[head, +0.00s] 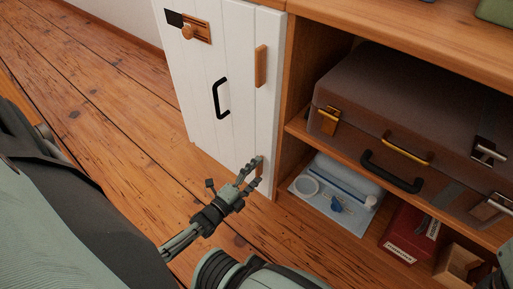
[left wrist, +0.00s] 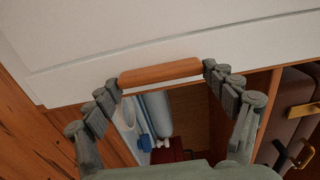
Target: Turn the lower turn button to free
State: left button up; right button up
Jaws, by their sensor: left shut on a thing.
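The lower turn button is a small wooden bar (head: 260,170) low on the edge of the white cabinet door (head: 214,85), partly hidden by my fingers in the head view. In the left wrist view the lower turn button (left wrist: 160,73) lies roughly parallel to the door edge. My left gripper (head: 254,169) is shut on it; in the left wrist view its fingertips (left wrist: 162,76) are at the bar's two ends. The upper turn button (head: 261,66) stands upright near the top of the same edge. My right gripper is not in view.
Wooden floor at left is clear.

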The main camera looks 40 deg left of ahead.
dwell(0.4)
pick_arm(q)
jog(key=o, duration=1)
jog(key=shift+o, duration=0.2)
jog(key=s, duration=1.2)
jog(key=shift+a, duration=0.45)
